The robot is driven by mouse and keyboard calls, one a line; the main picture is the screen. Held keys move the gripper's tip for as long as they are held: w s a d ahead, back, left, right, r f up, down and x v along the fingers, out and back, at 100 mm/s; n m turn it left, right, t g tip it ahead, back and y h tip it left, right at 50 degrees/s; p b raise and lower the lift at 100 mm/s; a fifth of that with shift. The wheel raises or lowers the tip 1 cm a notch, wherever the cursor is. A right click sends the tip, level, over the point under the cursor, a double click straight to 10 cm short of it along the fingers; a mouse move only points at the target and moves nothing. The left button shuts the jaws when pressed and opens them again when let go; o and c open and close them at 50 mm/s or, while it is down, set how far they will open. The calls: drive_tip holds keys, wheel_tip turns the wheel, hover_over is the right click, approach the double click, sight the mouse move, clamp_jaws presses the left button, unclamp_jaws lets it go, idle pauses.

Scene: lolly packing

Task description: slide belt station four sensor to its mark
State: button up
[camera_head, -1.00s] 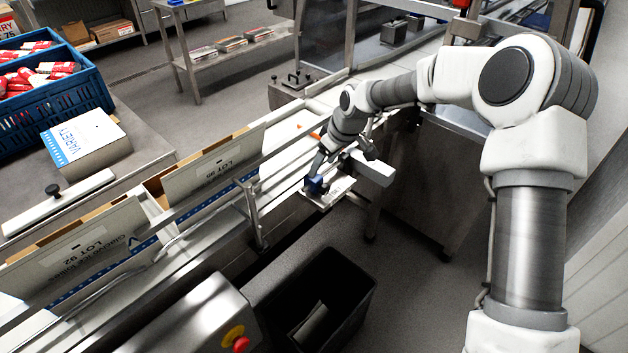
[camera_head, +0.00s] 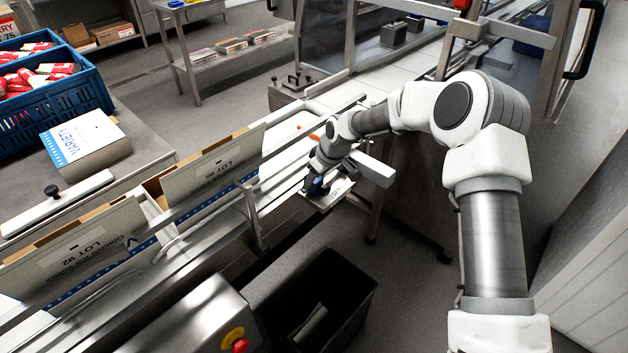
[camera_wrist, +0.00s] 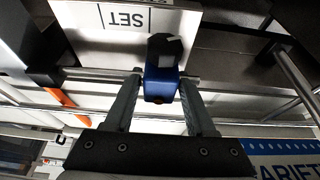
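The sensor is a small blue block (camera_head: 314,187) with a dark knob, seen at the outer side of the belt. In the wrist view the blue sensor (camera_wrist: 161,86) stands in front of a white plate (camera_wrist: 116,17) marked SET with a line, which reads upside down. The plate (camera_head: 341,188) also shows in the head view. My gripper (camera_wrist: 160,79) has one finger on each side of the sensor, with narrow gaps visible. It looks open, not clamped. In the head view my wrist partly hides the sensor, and its exact offset from the mark is unclear.
A metal rail runs behind the sensor. A grey box-shaped bar (camera_head: 372,168) is close to my wrist on the right. An orange piece (camera_wrist: 59,97) is left of the fingers. Cartons (camera_head: 213,165) stand along the belt. A black bin (camera_head: 345,295) is below.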

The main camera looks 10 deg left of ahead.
clamp_jaws()
idle(1.1)
